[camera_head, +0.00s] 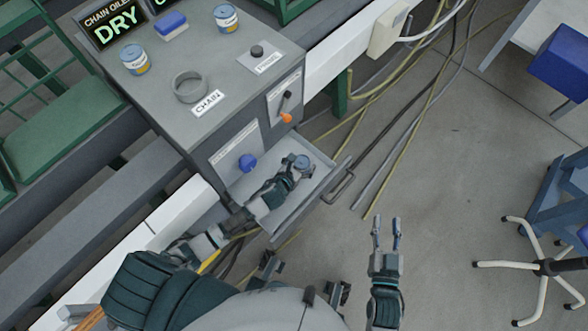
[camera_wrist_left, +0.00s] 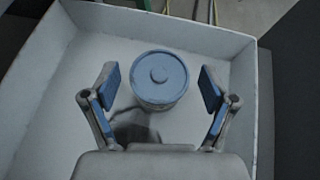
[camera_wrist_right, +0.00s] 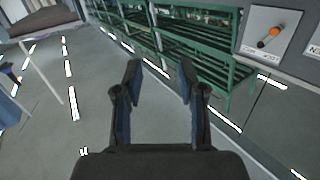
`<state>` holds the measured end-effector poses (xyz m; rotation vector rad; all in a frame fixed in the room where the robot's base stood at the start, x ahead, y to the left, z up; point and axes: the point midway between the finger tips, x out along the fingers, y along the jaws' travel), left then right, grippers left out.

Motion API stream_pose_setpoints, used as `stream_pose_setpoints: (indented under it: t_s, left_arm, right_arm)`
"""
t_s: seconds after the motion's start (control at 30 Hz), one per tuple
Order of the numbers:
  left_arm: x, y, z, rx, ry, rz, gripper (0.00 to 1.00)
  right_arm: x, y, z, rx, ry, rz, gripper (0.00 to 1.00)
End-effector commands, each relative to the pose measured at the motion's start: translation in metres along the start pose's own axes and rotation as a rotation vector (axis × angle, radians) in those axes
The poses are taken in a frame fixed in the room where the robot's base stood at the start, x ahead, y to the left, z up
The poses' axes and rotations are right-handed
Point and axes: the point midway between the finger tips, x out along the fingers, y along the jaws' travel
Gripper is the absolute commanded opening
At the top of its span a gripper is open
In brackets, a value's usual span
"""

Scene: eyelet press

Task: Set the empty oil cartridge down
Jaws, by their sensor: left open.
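A round cartridge (camera_head: 302,161) with a blue-grey top stands in the open drawer (camera_head: 318,187) at the front of the grey cabinet. In the left wrist view the cartridge (camera_wrist_left: 159,78) is upright on the drawer's floor. My left gripper (camera_head: 292,170) is open, with a finger on either side of the cartridge and a visible gap to each. The left wrist view shows both fingers (camera_wrist_left: 164,92) apart. My right gripper (camera_head: 386,226) is open and empty above the floor, right of the drawer; it also shows in the right wrist view (camera_wrist_right: 158,82).
On the cabinet top (camera_head: 150,88) are two labelled cans (camera_head: 135,60) (camera_head: 226,18), a blue block (camera_head: 171,26) and an empty ring holder (camera_head: 190,87) by a CHAIN label. A sign (camera_head: 112,22) reads DRY. Cables (camera_head: 400,110) run along the floor at right.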

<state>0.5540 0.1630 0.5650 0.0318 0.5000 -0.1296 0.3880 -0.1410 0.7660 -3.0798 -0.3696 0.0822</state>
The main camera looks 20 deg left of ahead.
Motion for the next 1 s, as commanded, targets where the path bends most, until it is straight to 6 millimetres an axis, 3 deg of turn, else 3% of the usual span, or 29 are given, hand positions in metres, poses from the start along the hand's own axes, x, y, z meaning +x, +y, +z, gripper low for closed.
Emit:
stream_pose_setpoints:
  t_s: [0.27,0.5,0.7,1.0]
  left_arm:
    - [-0.053,0.0,0.005,0.003,-0.004,-0.001,0.85]
    - [-0.096,0.0,0.003,0.001,-0.001,-0.001,0.85]
    - [-0.112,0.0,0.002,0.0,-0.001,0.0,0.85]
    - [-0.113,0.0,0.001,0.0,0.0,0.0,0.85]
  right_arm:
    - [-0.02,0.009,0.038,-0.014,-0.318,0.022,0.4]
    - [-0.05,0.016,0.072,-0.017,-0.584,0.041,0.4]
    - [-0.065,0.019,0.085,-0.017,-0.685,0.048,0.4]
    - [-0.066,0.019,0.087,-0.017,-0.697,0.049,0.4]
